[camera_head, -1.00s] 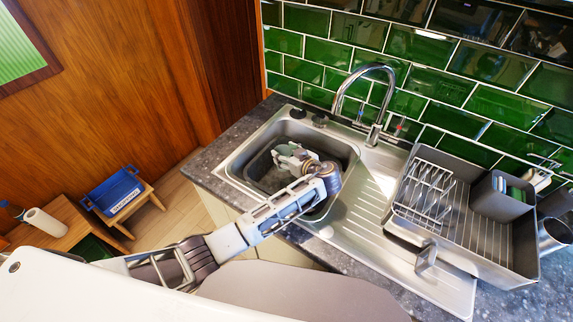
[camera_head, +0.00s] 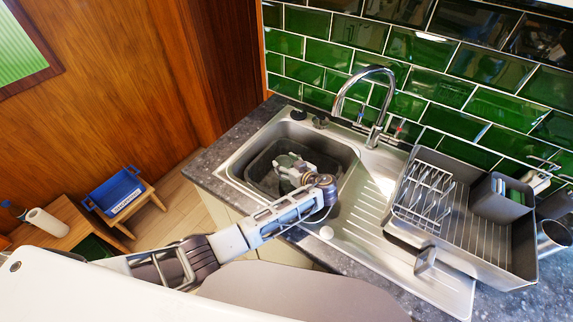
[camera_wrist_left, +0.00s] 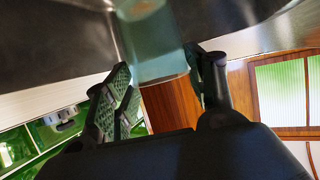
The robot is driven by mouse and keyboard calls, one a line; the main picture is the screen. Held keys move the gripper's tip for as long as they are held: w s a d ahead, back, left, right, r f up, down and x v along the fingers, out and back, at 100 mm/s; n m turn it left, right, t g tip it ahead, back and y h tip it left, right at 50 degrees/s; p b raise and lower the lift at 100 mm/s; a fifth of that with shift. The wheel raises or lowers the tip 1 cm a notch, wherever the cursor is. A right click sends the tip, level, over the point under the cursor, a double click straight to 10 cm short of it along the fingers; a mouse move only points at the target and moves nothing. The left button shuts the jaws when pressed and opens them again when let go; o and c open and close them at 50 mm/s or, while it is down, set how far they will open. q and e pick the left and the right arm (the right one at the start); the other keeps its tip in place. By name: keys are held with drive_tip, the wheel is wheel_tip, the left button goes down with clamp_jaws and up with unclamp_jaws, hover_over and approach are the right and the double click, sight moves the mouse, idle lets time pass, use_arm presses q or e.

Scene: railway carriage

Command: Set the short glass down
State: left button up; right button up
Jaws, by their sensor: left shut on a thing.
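The short glass (camera_wrist_left: 152,45) is clear with a green tint. It is between the two fingers of my left gripper (camera_wrist_left: 160,66) in the left wrist view, and the gripper is shut on it. In the head view my left gripper (camera_head: 284,167) is over the dark grey basin (camera_head: 262,158) inside the steel sink (camera_head: 241,151). I cannot make out the glass clearly there, nor tell whether it touches the basin. My right gripper is not in view.
The curved tap (camera_head: 372,72) stands behind the sink. The ribbed drainboard (camera_head: 352,226) lies to the right, with bare room left of the grey dish rack (camera_head: 518,262). A metal mug (camera_head: 553,238) is at the far right.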

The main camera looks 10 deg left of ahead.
use_arm(q)
drive_tip(key=shift+f+b, duration=0.75)
idle(0.4)
drive_tip(key=o, duration=1.5)
drive_tip(key=shift+r, duration=0.2)
drive_tip(key=shift+r+p, duration=0.5)
drive_tip(key=shift+p, duration=0.3)
drive_tip(key=shift+b+v, duration=0.85)
drive_tip(key=shift+v, duration=2.9)
drive_tip(key=shift+f, duration=0.15)
